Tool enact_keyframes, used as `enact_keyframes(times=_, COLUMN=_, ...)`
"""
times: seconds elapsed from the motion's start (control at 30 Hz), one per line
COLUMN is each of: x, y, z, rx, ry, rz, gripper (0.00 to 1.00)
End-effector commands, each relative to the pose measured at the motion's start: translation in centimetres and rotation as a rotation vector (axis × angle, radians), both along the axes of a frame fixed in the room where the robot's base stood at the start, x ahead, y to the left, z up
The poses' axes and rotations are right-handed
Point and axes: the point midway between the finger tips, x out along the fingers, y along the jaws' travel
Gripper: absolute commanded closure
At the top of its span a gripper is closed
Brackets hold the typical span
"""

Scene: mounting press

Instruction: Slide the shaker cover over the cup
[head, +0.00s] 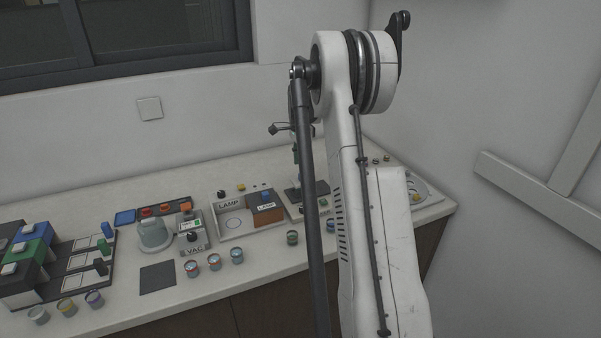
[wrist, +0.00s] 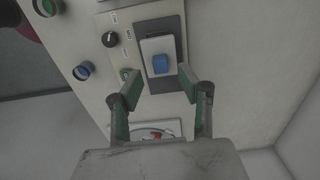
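In the wrist view a light block with a blue knob (wrist: 160,63) sits on a dark plate (wrist: 161,86) on a pale panel; it looks like the shaker cover. I cannot make out a separate cup there, and cannot tell whether one is under the block. My gripper (wrist: 158,84) is open and empty, its green-padded fingertips on either side of the plate's near end, just short of the blue knob. I cannot tell its height above the panel. In the head view my arm hides the gripper and this block.
A black dial (wrist: 110,39) and a green button (wrist: 126,74) lie left of the block. A green-topped jar (head: 292,238) and blue-topped jar (head: 330,226) stand near the counter's front edge. A lamp station (head: 231,223) stands further left.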

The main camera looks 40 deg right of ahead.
Motion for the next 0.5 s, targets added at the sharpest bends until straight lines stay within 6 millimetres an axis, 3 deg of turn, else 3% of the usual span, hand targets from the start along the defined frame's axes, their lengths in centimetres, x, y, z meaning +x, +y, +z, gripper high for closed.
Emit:
enact_keyframes(times=0.23, x=0.0, y=0.1, z=4.7, rx=0.001, ry=0.0, rz=0.001, gripper=0.64)
enact_keyframes(times=0.5, x=0.0, y=0.1, z=6.9, rx=0.001, ry=0.0, rz=0.001, gripper=0.64)
